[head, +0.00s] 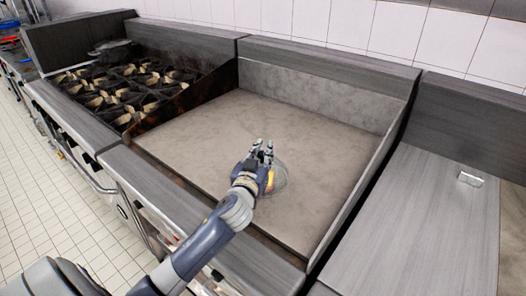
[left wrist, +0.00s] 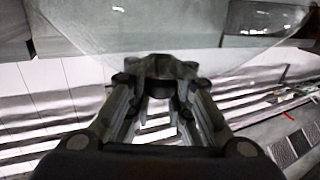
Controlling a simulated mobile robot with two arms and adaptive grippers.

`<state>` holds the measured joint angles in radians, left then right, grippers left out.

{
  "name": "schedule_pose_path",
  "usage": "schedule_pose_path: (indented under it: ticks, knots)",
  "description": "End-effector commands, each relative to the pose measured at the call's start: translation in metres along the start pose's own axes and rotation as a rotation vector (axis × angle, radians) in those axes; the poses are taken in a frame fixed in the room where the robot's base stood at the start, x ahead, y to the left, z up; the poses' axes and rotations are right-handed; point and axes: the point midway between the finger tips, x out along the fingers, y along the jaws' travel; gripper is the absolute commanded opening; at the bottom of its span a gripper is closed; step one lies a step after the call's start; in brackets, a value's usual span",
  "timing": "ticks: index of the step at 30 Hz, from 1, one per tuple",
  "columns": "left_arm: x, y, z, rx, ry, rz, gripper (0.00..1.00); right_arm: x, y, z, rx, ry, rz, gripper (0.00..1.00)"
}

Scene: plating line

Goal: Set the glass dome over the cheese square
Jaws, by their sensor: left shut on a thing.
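The glass dome (head: 281,183) is a clear, faint round shape over the flat grey griddle, just right of my left gripper (head: 263,154). In the left wrist view its transparent wall (left wrist: 235,30) spreads out beyond the fingers. My left gripper is shut on the dome; its fingertips (left wrist: 160,72) come together at the dome in the left wrist view. A small yellow-orange patch (head: 270,181), possibly the cheese square, shows beside the gripper, partly hidden by it. I cannot tell whether the dome touches the surface. My right gripper is not in view.
The griddle (head: 310,140) is otherwise bare, with raised walls at its back and sides. A burner stove (head: 125,90) with a dark pan (head: 115,49) stands to the left. A small shiny block (head: 470,178) lies on the right counter (head: 425,225).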

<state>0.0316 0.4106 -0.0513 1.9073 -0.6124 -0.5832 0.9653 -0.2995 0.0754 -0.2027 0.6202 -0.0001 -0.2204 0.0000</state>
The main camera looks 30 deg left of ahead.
Motion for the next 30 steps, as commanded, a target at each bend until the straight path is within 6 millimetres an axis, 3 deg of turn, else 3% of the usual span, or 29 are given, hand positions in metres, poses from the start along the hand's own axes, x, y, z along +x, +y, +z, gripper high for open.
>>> schedule_pose_path:
  ticks: [6, 7, 10, 11, 20, 26, 30]
  knots:
    - [0.0, 0.0, 0.003, -0.001, 0.002, 0.0, 0.0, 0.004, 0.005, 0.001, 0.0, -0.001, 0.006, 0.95]
    - [0.0, 0.0, 0.004, -0.001, -0.001, -0.001, 0.17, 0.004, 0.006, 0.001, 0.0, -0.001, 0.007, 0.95]
    - [0.0, 0.0, 0.004, -0.001, 0.0, -0.001, 0.4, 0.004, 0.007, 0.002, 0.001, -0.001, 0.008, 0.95]
    - [0.0, 0.0, 0.004, -0.001, 0.0, -0.001, 0.41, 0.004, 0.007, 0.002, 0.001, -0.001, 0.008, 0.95]
    - [0.0, 0.0, 0.003, 0.0, 0.0, -0.001, 0.41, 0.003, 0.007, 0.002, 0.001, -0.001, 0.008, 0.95]
    - [0.0, -0.001, -0.012, 0.002, 0.002, -0.001, 0.41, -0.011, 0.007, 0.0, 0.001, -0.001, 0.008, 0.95]
    - [-0.024, 0.001, -0.004, -0.003, -0.002, 0.001, 0.41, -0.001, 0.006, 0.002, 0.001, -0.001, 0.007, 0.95]
